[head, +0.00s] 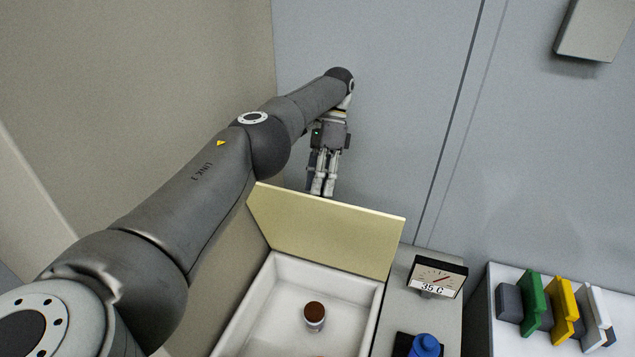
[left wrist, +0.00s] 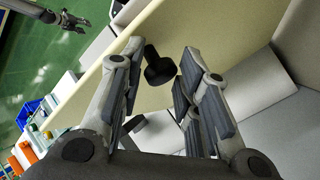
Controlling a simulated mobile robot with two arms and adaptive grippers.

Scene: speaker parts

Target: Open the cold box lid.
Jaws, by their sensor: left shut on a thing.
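The cold box (head: 240,305) is white inside and stands at the bottom middle of the head view. Its cream lid (head: 325,232) stands raised, tilted up at the box's far side. My left gripper (head: 320,190) is behind the lid's upper edge. In the left wrist view, a black knob (left wrist: 159,67) on the lid lies between the fingers of my left gripper (left wrist: 160,85), which is shut on it. The knob is hidden in the head view. My right gripper (left wrist: 76,22) shows small at the upper left of the left wrist view, its fingers apart and empty.
A jar with a brown top (head: 314,316) stands inside the box. A dial gauge reading 35 C (head: 437,277) and a blue-capped thing (head: 425,346) are to the right. Several coloured pieces (head: 562,305) stand farther right. A wall rises close behind the lid.

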